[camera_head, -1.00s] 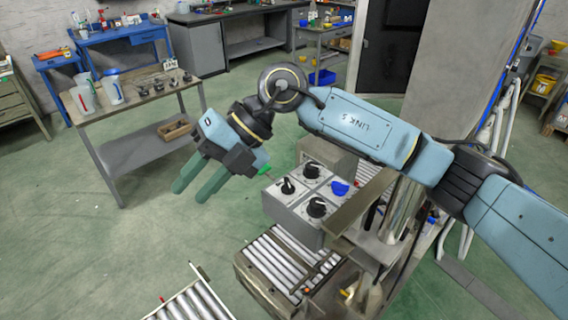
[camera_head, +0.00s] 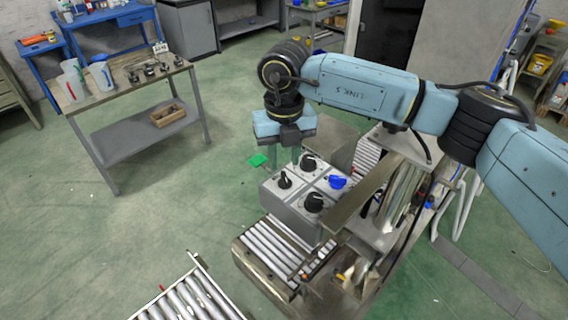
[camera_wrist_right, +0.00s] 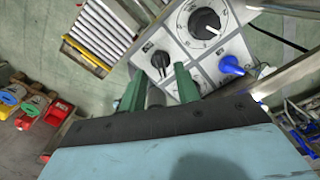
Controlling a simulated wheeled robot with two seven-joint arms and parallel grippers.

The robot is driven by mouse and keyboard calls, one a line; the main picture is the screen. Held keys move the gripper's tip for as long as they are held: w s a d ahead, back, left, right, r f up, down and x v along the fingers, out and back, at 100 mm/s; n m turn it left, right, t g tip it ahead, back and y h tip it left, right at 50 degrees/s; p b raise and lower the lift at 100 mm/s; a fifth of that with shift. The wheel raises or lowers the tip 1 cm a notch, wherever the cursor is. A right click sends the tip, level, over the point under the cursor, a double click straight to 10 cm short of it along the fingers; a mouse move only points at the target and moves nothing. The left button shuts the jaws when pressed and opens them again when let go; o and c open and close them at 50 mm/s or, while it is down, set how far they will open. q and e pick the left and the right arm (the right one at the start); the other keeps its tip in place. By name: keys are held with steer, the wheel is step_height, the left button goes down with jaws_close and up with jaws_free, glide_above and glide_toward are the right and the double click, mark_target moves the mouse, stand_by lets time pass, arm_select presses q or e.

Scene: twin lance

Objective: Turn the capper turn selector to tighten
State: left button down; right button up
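A grey control box (camera_head: 290,210) carries three black knobs and a blue knob (camera_head: 338,182). The black knobs are at left (camera_head: 285,181), at the far corner (camera_head: 308,162) and at the near corner (camera_head: 313,203). I cannot read which one is the capper turn selector. My right gripper (camera_head: 284,158) points down above the far left edge of the box, fingers apart and empty. In the right wrist view its green fingers (camera_wrist_right: 158,88) are spread, with the left black knob (camera_wrist_right: 160,61) just beyond them; the far knob is mostly hidden. My left gripper is not in view.
Roller conveyors (camera_head: 275,245) lie in front of and behind the box. A metal beam (camera_head: 365,195) runs along its right side. A table (camera_head: 130,90) with jugs stands back left; the floor between is clear.

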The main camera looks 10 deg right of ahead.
mark_target(284, 174)
steer(key=shift+f+p, duration=0.3)
steer(key=shift+f, duration=1.7)
jaws_close()
